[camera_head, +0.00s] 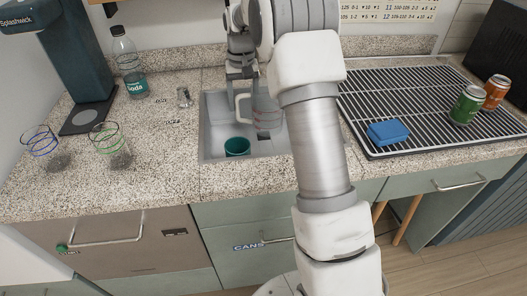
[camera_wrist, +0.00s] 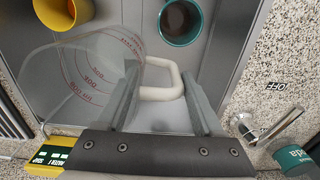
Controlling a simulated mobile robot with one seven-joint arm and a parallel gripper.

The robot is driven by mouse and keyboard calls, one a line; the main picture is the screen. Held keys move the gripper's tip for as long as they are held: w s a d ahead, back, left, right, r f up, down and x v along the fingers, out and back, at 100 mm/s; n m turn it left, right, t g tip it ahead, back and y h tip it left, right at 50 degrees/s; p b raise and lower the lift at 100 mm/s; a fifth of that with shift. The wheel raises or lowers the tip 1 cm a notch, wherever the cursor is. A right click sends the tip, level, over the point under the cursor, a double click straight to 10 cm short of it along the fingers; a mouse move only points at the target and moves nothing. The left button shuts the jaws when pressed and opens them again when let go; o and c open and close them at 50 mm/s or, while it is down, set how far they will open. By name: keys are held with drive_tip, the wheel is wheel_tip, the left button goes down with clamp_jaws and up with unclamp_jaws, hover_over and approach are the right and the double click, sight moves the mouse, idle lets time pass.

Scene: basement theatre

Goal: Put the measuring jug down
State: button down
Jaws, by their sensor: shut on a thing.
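The measuring jug (camera_head: 268,115) is clear with red markings and a pale handle. It is over the sink (camera_head: 215,152) in the head view, above the basin floor; how far above I cannot tell. In the wrist view the jug (camera_wrist: 92,75) fills the left side, and its handle (camera_wrist: 160,94) lies between the two fingers. My gripper (camera_head: 240,72) points down and is shut on the jug at its handle. The same gripper (camera_wrist: 160,85) shows in the wrist view. My arm hides part of the sink's right side in the head view.
A teal cup (camera_head: 237,147) stands in the sink; a yellow cup (camera_wrist: 62,12) is there too. The tap (camera_head: 184,97) and soda bottle (camera_head: 129,65) are left. Two glasses (camera_head: 110,145) stand far left. The drying rack (camera_head: 400,95) holds a blue sponge (camera_head: 388,132) and cans (camera_head: 467,104).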

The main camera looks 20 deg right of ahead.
wheel_tip(320, 180, down, 10)
drive_tip(key=b, duration=0.1)
drive_tip(key=shift+b, duration=0.3)
drive_tip(key=shift+f, duration=0.1)
unclamp_jaws()
